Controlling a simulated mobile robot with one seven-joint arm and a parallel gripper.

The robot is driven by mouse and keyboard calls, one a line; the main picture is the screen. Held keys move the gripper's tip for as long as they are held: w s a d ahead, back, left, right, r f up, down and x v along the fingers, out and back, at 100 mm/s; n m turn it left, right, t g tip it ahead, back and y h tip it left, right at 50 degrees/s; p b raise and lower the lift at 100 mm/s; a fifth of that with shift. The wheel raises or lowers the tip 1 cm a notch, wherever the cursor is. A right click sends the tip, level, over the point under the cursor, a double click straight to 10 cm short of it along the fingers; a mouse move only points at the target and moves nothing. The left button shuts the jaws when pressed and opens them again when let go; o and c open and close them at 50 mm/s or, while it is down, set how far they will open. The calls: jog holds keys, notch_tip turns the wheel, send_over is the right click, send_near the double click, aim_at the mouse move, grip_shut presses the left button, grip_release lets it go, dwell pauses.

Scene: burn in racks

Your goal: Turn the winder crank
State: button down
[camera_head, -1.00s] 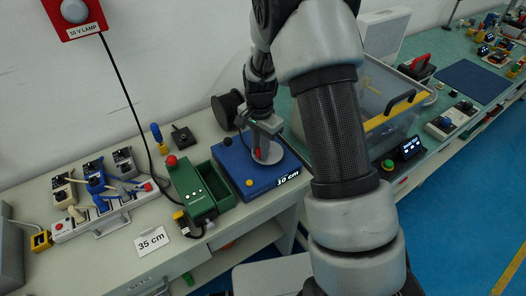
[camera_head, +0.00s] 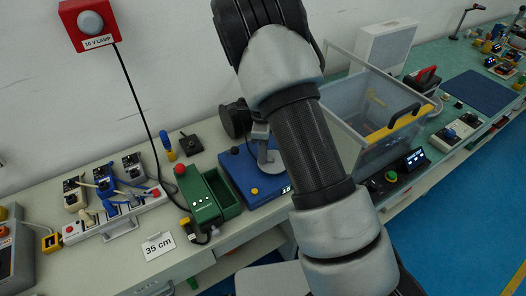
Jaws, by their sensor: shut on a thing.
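The winder (camera_head: 235,166) is a blue box on the grey bench in the middle of the view, with a pale grey disc (camera_head: 265,160) on top. A small yellow-orange button and a partly covered number label show on it. A little of my gripper (camera_head: 260,133) shows as a pale grey piece just above the disc; my forearm covers the rest. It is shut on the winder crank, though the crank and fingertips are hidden.
A black spool (camera_head: 236,118) stands behind the winder. A green box (camera_head: 205,195) with a red button is close at its left. A clear bin (camera_head: 372,120) with a yellow-edged side stands at the right. A wired power strip (camera_head: 120,215) lies at the left.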

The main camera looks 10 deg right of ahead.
jog(key=shift+w+d+m+p, duration=0.1)
jog(key=shift+w+m+p, duration=0.25)
jog(key=shift+m, duration=0.7)
jog(key=shift+w+d+m+p, duration=0.1)
jog(key=shift+w+m+p, duration=0.2)
jog(key=shift+m, duration=0.75)
jog(key=c, duration=1.6)
grip_release()
jog(key=shift+c, duration=0.2)
notch_tip(320, 180, up, 17)
jog(key=shift+r, duration=0.2)
jog(key=shift+s, duration=0.1)
